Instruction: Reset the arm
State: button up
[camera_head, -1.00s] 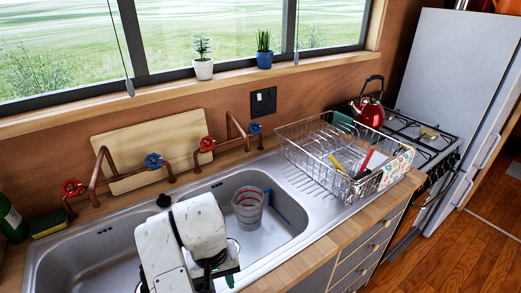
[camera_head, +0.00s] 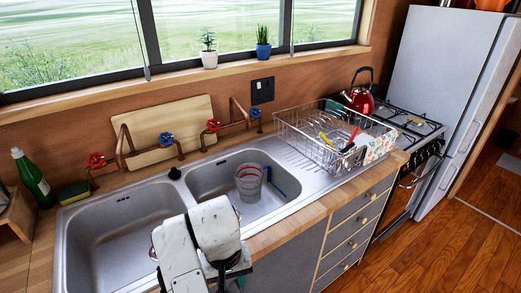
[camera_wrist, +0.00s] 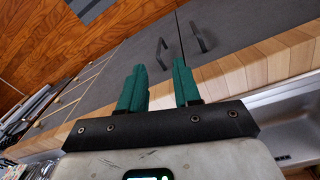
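My gripper (camera_wrist: 160,67) shows in the wrist view with two green fingers apart and nothing between them. Grey cabinet fronts and the wooden counter edge lie beyond the fingers. In the head view my white arm is folded at the lower middle, in front of the counter edge and the sink (camera_head: 122,262). My fingers are mostly hidden below the arm there. A clear cup (camera_head: 248,183) stands in the right basin, apart from my arm.
A wire dish rack (camera_head: 300,140) stands right of the sink, with a red kettle (camera_head: 359,98) behind it. A green bottle (camera_head: 32,178) and a sponge (camera_head: 73,192) are at the left. Wooden floor (camera_head: 440,245) is open at the right.

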jog(key=s+d+f+m, duration=0.1)
jog(key=s+d+f, duration=0.15)
jog(key=d, duration=0.55)
jog(key=s+d+f, duration=0.2)
jog(key=d+f, duration=0.1)
jog(key=d, duration=0.6)
jog(key=s+d+f+m, duration=0.1)
jog(key=s+d+f, duration=0.15)
jog(key=d, duration=0.55)
jog(key=s+d+f, duration=0.1)
jog(key=s+d, duration=0.3)
jog(key=s, duration=0.6)
jog(key=s+d+f+m, duration=0.1)
jog(key=s+d, duration=0.3)
jog(key=s, duration=0.6)
jog(key=shift+d+f+m+t+y, duration=0.2)
jog(key=shift+f+m+t+y, duration=0.1)
jog(key=shift+t, duration=0.1)
jog(key=shift+o, duration=0.4)
